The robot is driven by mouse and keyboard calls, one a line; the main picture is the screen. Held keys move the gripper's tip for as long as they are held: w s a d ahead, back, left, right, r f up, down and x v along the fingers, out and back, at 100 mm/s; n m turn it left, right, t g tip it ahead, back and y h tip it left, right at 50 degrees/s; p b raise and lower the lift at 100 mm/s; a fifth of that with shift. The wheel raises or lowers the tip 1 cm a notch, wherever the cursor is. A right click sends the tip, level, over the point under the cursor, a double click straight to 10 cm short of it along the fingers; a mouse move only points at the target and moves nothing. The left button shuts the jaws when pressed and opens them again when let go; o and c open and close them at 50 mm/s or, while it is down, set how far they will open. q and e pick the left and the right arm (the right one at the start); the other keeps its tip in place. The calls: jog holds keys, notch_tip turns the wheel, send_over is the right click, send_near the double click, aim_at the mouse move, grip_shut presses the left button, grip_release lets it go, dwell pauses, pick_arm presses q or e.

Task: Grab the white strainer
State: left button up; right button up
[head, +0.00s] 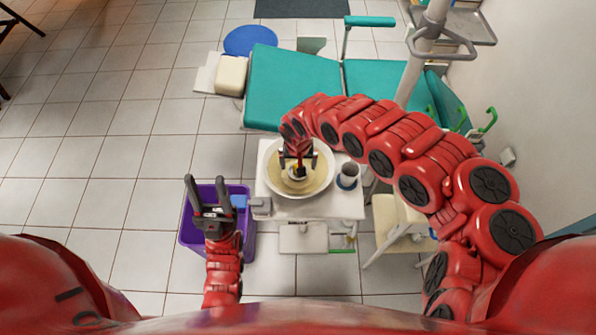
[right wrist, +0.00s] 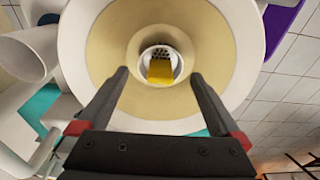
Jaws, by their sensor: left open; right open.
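The white strainer (right wrist: 160,52) sits at the centre of the basin (right wrist: 95,50) in the right wrist view. It is small and round with dark holes, and a yellow block (right wrist: 160,73) lies on it and covers part of it. My right gripper (right wrist: 158,78) is open and empty; its two fingers point down at the basin, one on each side of the strainer in that view. In the head view the right gripper (head: 297,161) is over the basin (head: 272,181) and partly hides the strainer. My left gripper (head: 206,181) is open and empty, over the purple bin.
The purple bin (head: 187,238) stands on the floor left of the white stand (head: 327,209). A grey cup (head: 347,176) stands right of the basin. A teal dental chair (head: 290,85) lies behind, and a white pole (head: 415,62) rises at the right. The floor at left is clear.

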aim_at(297, 166)
jog(key=f, duration=0.3)
jog(key=shift+w+a, duration=0.15)
jog(key=shift+w, duration=0.1)
jog(key=shift+f, duration=0.4)
jog(key=c, duration=1.2)
